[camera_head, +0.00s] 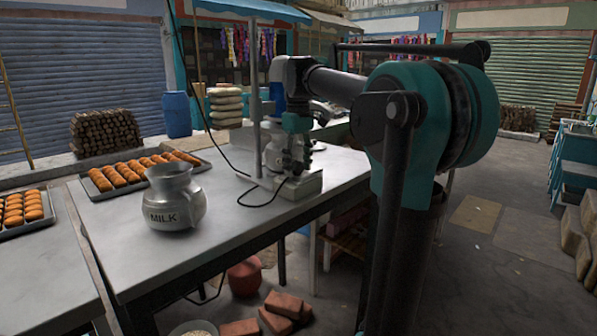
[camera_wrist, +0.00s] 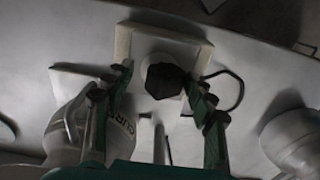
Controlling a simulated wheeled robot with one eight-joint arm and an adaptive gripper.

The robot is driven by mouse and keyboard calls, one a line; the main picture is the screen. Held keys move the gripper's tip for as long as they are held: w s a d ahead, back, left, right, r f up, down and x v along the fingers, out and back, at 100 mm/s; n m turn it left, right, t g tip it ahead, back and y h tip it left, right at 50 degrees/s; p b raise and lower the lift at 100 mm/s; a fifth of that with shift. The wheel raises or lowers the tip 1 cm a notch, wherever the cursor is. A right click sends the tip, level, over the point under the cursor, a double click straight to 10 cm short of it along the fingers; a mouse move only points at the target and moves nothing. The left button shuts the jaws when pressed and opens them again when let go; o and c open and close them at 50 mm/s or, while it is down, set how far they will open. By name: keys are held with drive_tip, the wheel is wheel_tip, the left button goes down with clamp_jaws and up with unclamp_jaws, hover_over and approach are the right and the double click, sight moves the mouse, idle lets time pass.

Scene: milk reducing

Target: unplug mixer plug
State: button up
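A dark plug (camera_wrist: 163,80) sits on a pale square socket block (camera_wrist: 190,42) in the wrist view. A black cable (camera_wrist: 236,92) curves beside it. My gripper (camera_wrist: 158,76) is open, with its two fingers on either side of the plug. A gap shows between the left fingertip and the plug; the right fingertip is close to it, and I cannot tell if they touch. In the head view my gripper (camera_head: 297,160) points down over the white block (camera_head: 305,186) on the table, and hides the plug.
A metal milk jug (camera_head: 173,203) stands on the table (camera_head: 130,245) left of my gripper. A curd pot (camera_wrist: 72,125) is close to my left finger. A thin metal post (camera_head: 256,110) rises beside the arm. Trays of buns (camera_head: 122,173) lie further left. The table's front left is clear.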

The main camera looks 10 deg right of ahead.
sight(297, 162)
drive_tip(key=shift+s+a, duration=0.15)
drive_tip(key=shift+a, duration=0.1)
idle(1.2)
clamp_jaws()
drive_tip(key=shift+r, duration=0.1)
drive_tip(key=shift+r, duration=2.9)
